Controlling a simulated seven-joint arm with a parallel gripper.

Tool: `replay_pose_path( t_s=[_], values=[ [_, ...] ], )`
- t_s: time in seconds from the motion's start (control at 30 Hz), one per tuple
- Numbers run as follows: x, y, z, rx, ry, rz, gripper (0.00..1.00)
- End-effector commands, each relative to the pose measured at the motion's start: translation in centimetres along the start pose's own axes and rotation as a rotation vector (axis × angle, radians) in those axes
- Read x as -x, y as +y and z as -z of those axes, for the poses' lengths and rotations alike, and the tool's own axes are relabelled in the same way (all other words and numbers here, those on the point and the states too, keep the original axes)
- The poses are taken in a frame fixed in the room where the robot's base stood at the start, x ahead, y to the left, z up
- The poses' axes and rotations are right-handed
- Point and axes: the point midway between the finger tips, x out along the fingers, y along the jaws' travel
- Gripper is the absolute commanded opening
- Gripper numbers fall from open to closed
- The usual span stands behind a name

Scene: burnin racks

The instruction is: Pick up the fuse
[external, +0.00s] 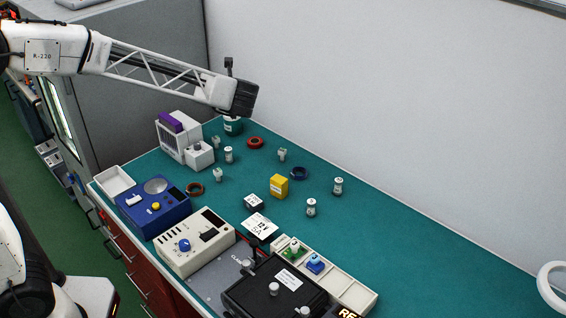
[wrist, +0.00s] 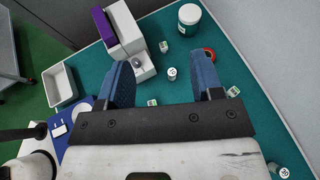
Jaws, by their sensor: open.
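Several small pale cylinders and blocks stand on the green mat; I cannot tell for sure which is the fuse. One white-topped cylinder (external: 228,154) stands right of the white box unit; in the wrist view a white-topped cylinder (wrist: 172,73) shows between my fingertips, well below them. Small clear-grey pieces (external: 216,141) (external: 282,154) (external: 218,174) stand around it. Larger white-topped cylinders (external: 338,185) (external: 311,206) stand farther right.
A white unit with a purple top (external: 185,139) and a white-lidded jar (external: 233,126) stand at the back. Red (external: 255,142), blue (external: 299,174) and brown (external: 195,189) rings and a yellow box (external: 278,186) lie about. Instruments line the front; the mat's right is clear.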

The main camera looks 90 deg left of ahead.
Motion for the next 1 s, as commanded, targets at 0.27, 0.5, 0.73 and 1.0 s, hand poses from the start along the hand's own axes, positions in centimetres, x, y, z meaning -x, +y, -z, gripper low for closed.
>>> replay_pose_path(
  t_s=[0.27, 0.5, 0.73, 1.0],
  values=[
    [-3.0, -1.5, -0.5, -0.075, -0.053, -0.009, 0.60],
    [-5.2, -1.1, 4.6, -0.076, -0.052, -0.010, 0.60],
    [-7.7, -0.7, 9.8, -0.077, -0.050, -0.010, 0.60],
    [-11.4, 0.0, 17.8, -0.080, -0.051, -0.011, 0.60]
  ],
)
